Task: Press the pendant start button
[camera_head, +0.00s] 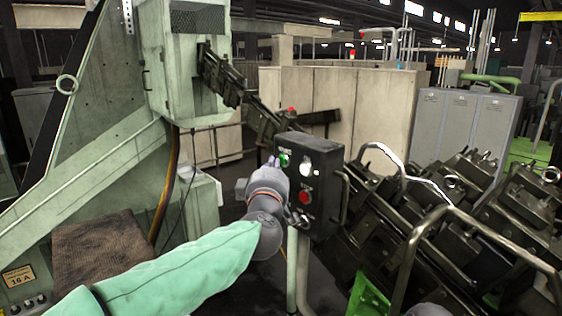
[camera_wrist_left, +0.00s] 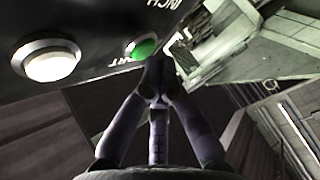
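The black pendant box (camera_head: 325,160) stands on a pale post, its face turned toward my left arm. It bears a green button (camera_head: 284,160), a white button (camera_head: 306,169) and a red button (camera_head: 305,197). In the left wrist view the green button (camera_wrist_left: 143,48) has a partly hidden label ending in "RT", and the white button (camera_wrist_left: 50,60) is to its left. My left gripper (camera_head: 272,163) is close beside the green button. In the wrist view its fingers (camera_wrist_left: 159,75) meet at the tips, empty, just below and right of that button. Contact cannot be told. My right gripper does not show.
A pale green machine (camera_head: 90,130) stands on the left, with a brown mat (camera_head: 103,250) on its ledge. Dark machinery with metal rails (camera_head: 420,235) fills the right, close to the pendant. Beige panels (camera_head: 375,110) and grey cabinets (camera_head: 465,125) stand behind.

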